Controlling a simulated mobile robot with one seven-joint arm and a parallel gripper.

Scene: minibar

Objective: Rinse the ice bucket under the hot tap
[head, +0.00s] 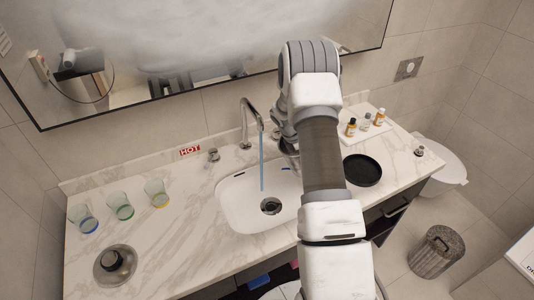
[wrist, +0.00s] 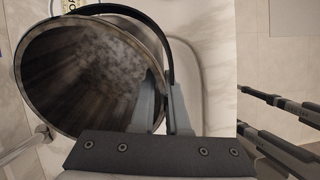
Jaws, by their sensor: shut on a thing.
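In the wrist view, the ice bucket (wrist: 85,75) shows its round open mouth and mottled metallic inside. Its dark curved handle (wrist: 160,35) arches above. My gripper (wrist: 163,112) is shut on the bucket at its right rim; the exact contact is partly hidden. In the head view my arm hides the bucket and most of the gripper. The faucet (head: 247,118) pours a thin blue stream (head: 262,165) into the white sink (head: 240,208), near the drain. The hot tap knob (head: 213,155) stands left of the faucet beside the red HOT sign (head: 190,151).
Several glasses (head: 122,206) stand on the left counter, with a round knobbed lid (head: 115,264) in front. A black round tray (head: 362,170) lies right of my arm. Small bottles (head: 364,121) stand on a white tray behind. A bin (head: 436,252) is on the floor.

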